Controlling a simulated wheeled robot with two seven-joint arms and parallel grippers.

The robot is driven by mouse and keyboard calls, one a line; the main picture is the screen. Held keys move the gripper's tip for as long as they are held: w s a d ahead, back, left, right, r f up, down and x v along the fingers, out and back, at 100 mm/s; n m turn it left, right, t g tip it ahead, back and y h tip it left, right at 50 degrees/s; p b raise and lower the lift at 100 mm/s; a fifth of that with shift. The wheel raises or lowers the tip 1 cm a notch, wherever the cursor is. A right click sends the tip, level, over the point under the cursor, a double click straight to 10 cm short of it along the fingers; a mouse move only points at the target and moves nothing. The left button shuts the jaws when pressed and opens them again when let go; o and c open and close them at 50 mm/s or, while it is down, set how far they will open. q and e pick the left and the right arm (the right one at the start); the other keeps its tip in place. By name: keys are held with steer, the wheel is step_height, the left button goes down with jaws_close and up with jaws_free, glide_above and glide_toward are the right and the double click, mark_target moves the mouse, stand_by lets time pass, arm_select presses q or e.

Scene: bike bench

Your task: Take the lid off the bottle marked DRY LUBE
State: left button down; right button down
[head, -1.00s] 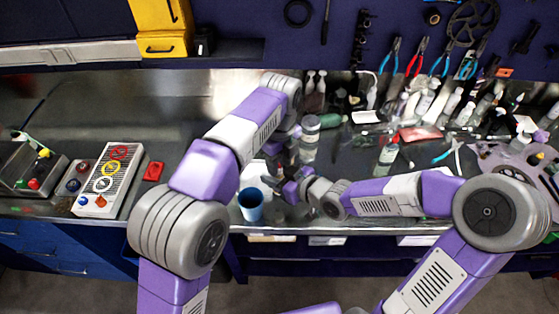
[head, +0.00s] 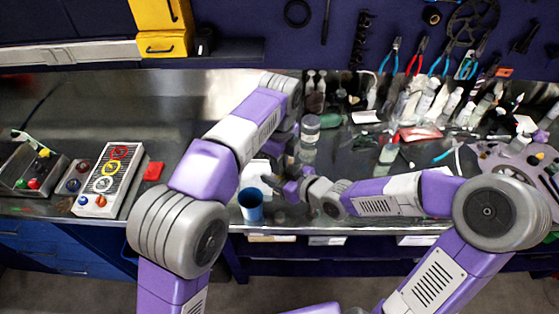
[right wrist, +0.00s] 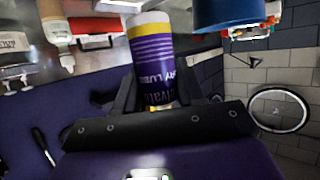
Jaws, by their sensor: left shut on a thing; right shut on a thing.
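The bottle marked DRY LUBE (right wrist: 155,60) has a purple label with a white and yellow band at one end. In the right wrist view it stands between the fingers of my right gripper (right wrist: 158,95), which is shut on it. Its other end is hidden behind my gripper. In the head view my right gripper (head: 273,182) is low over the bench, beyond the blue cup. My left gripper (head: 281,152) is just above it, largely hidden by my left arm. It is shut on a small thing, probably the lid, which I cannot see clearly.
A blue cup (head: 250,205) stands at the bench's front edge, close to my grippers. A clear jar (head: 309,125) stands behind them. Several bottles and tools crowd the right side. A grey button box (head: 109,180) stands at the left. The back left of the bench is bare.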

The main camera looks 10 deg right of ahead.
arm_select(q)
steer(key=shift+w, duration=0.1)
steer(key=c, duration=1.1)
jaws_free()
steer(key=shift+r, duration=2.3)
steer(key=shift+r+m, duration=0.4)
steer(key=shift+r, duration=0.2)
steer(key=shift+r+m, duration=0.95)
steer(key=shift+m, duration=0.05)
steer(key=shift+f, duration=3.9)
